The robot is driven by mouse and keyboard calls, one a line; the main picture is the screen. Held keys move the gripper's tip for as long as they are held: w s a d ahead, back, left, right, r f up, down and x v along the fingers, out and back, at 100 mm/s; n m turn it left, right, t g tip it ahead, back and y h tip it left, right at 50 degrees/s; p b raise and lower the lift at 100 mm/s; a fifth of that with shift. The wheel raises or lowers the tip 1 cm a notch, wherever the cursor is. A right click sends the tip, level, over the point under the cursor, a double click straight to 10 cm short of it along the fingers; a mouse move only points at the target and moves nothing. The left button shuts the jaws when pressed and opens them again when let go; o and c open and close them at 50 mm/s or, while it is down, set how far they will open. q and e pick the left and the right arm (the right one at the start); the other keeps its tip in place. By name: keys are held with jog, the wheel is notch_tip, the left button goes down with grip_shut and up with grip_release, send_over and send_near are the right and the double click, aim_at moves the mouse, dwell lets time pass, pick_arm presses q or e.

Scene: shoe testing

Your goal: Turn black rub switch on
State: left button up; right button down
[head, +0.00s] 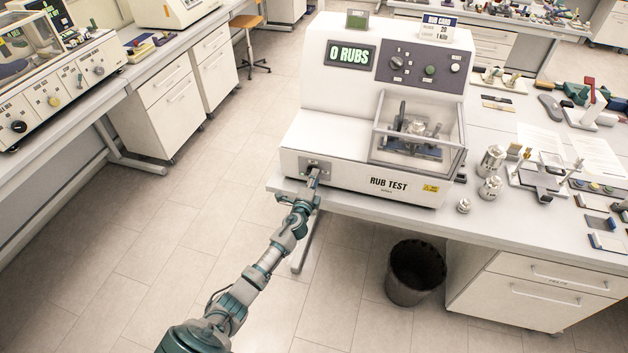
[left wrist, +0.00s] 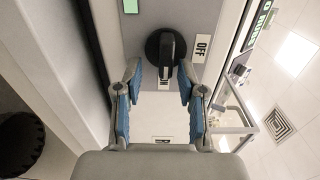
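The white rub test machine (head: 345,110) stands on the table, with a small grey switch panel (head: 322,163) at its lower left front. In the left wrist view the black rub switch (left wrist: 166,48) is a round knob with a raised bar. An OFF label (left wrist: 201,47) sits beside it on the right. A second label, partly hidden, lies just below the knob. My left gripper (head: 312,174) is at the panel in the head view. In the left wrist view my left gripper (left wrist: 161,76) is open, its blue-padded fingers apart on either side of the knob's lower edge. My right gripper is not in view.
The machine's display (head: 351,54) reads 0 RUBS. A clear-walled test chamber (head: 418,130) is on its right front. Metal weights (head: 491,160) stand on the table to the right. A dark bin (head: 415,272) is on the floor below. The floor left of the table is clear.

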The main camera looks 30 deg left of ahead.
pick_arm(q)
jog(key=v, duration=1.2)
